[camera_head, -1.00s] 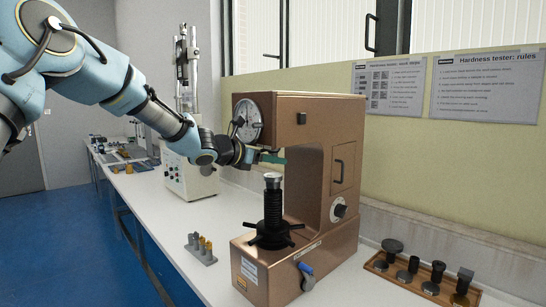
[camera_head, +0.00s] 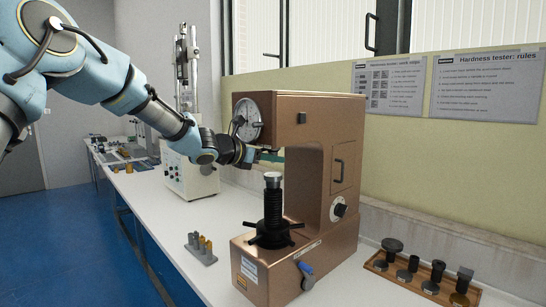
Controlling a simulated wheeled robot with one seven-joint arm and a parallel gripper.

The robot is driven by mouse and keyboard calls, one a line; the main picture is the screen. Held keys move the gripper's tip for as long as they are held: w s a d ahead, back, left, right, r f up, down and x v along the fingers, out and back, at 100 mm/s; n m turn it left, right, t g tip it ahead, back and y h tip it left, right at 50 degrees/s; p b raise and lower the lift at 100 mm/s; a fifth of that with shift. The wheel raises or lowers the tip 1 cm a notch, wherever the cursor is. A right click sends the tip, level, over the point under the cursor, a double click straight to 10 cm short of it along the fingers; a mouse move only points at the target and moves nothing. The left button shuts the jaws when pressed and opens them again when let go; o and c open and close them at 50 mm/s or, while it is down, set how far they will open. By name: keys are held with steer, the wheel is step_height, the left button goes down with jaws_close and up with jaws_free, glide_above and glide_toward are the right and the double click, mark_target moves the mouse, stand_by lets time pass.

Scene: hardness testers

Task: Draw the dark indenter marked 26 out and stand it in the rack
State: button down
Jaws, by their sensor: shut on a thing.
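The copper-brown hardness tester (camera_head: 290,104) stands on the bench with a dial on its head. My gripper (camera_head: 268,153) is under the front of that head, above the screw column. It is small in the picture and shut on the dark indenter, which is mostly hidden by the jaws and the head. The number 26 cannot be read, and I cannot tell whether the indenter is still seated in the head. The small grey rack (camera_head: 207,259) stands on the bench left of the tester and holds several grey and brass-coloured pieces.
The black screw column (camera_head: 273,210) with its handwheel and light top rises just below my gripper. A wooden tray (camera_head: 412,285) with several dark pieces lies right. A pale tester (camera_head: 190,177) stands behind. Bench around the rack is clear.

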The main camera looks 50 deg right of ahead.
steer(key=shift+f, duration=0.25)
steer(key=shift+f+b, duration=0.4)
steer(key=shift+b, duration=0.35)
steer(key=shift+f, duration=0.2)
steer(key=a+b, duration=0.3)
steer(key=a, duration=0.6)
steer(key=shift+w, duration=0.25)
stand_by(0.4)
